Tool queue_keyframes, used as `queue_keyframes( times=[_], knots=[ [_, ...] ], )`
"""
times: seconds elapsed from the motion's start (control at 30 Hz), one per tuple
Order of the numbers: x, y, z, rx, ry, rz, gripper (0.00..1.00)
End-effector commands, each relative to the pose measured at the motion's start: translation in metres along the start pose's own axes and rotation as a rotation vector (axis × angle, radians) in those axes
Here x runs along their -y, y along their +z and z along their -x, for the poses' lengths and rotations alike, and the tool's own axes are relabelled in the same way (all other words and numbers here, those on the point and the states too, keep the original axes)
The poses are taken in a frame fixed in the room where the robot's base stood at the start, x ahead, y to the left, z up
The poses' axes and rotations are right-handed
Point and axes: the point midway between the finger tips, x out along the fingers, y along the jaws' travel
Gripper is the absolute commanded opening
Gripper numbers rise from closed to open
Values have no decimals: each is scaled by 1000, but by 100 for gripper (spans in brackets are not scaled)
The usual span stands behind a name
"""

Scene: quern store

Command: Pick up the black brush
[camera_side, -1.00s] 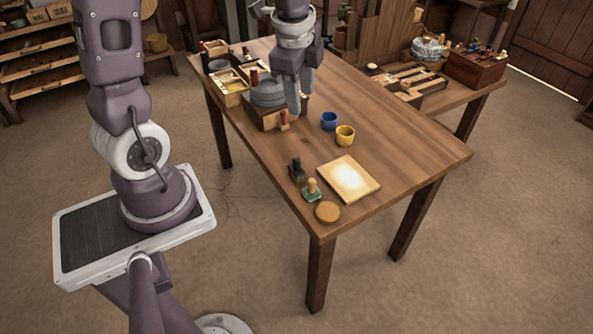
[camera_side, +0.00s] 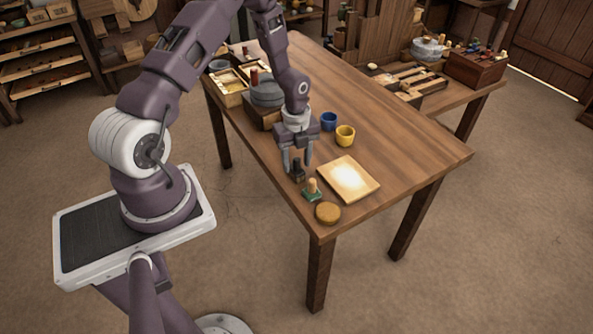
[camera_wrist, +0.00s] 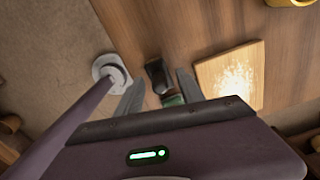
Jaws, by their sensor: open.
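The black brush (camera_side: 298,174) stands on the table near its left edge, in front of the stone quern; its upper part is partly hidden by my gripper in the side view. My gripper (camera_side: 297,166) points down right over it, jaws open, one finger on each side in the picture. In the wrist view the black brush (camera_wrist: 156,73) lies just beyond and between the two open fingertips of my gripper (camera_wrist: 157,84). I cannot tell whether the fingers reach down to its height.
A green brush (camera_side: 312,190) stands close in front of it, with a round tan disc (camera_side: 327,212) nearer the corner. A square board with pale powder (camera_side: 349,178) lies to the right. Blue (camera_side: 328,121) and yellow (camera_side: 345,135) cups stand behind. The right of the table is clear.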

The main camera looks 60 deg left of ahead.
Motion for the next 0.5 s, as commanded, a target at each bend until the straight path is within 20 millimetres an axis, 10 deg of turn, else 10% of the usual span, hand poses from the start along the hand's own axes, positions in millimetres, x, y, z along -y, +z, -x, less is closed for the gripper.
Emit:
queue_keyframes(
  times=[0.1,0.3,0.5],
  knots=[
    [0,0,0,0,0,0,41],
    [0,0,1,0,1,1,2],
    [0,0,1,0,0,1,0]
  ],
)
